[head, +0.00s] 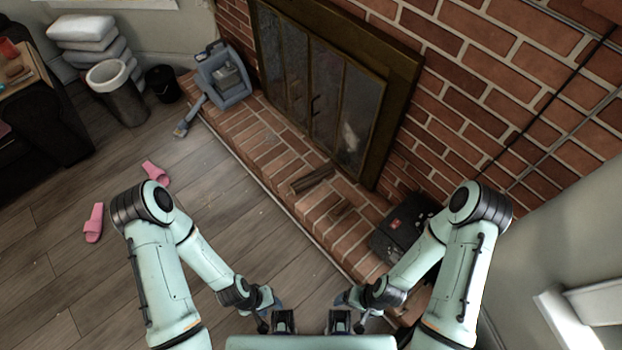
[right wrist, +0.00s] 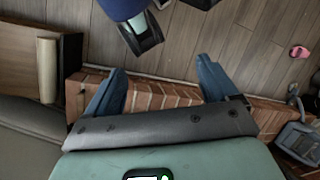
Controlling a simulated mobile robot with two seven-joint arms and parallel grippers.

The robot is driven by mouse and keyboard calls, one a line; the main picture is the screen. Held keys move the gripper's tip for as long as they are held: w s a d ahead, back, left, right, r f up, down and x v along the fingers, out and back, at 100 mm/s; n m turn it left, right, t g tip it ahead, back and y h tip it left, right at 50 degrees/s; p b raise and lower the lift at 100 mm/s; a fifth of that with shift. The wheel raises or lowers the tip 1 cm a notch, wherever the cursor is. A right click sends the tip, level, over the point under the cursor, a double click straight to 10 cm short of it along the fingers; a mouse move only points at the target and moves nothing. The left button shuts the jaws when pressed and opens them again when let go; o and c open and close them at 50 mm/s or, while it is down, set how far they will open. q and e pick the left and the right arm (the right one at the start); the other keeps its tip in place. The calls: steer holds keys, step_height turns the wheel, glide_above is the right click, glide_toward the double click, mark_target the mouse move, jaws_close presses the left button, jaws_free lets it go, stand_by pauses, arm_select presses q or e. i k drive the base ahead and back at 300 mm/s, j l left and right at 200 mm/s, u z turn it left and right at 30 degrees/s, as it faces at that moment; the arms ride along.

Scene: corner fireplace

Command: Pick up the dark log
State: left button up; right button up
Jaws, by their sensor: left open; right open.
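A dark brown log (head: 313,178) lies on the brick hearth (head: 268,152), close to the fireplace doors. My left gripper (head: 265,310) is open, low in the head view, over the wood floor and apart from the log. My right gripper (head: 352,309) is to its right, near the hearth's front edge, also apart from the log. In the right wrist view its blue fingers (right wrist: 160,82) are spread with nothing held between them. I cannot make out the dark log in that view.
A black case (head: 392,243) stands on the hearth beside my right arm. A blue-grey container (head: 225,78) and a brush (head: 187,122) are at the hearth's far end. Pink slippers (head: 94,223) lie on the floor. The glass fireplace doors (head: 320,95) are behind the log.

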mark_target(307, 181)
steer(key=i+j, duration=0.2)
steer(key=j, duration=0.2)
steer(key=i+j, duration=0.45)
steer(key=j, duration=0.3)
steer(key=i+j, duration=0.25)
steer(key=j, duration=0.15)
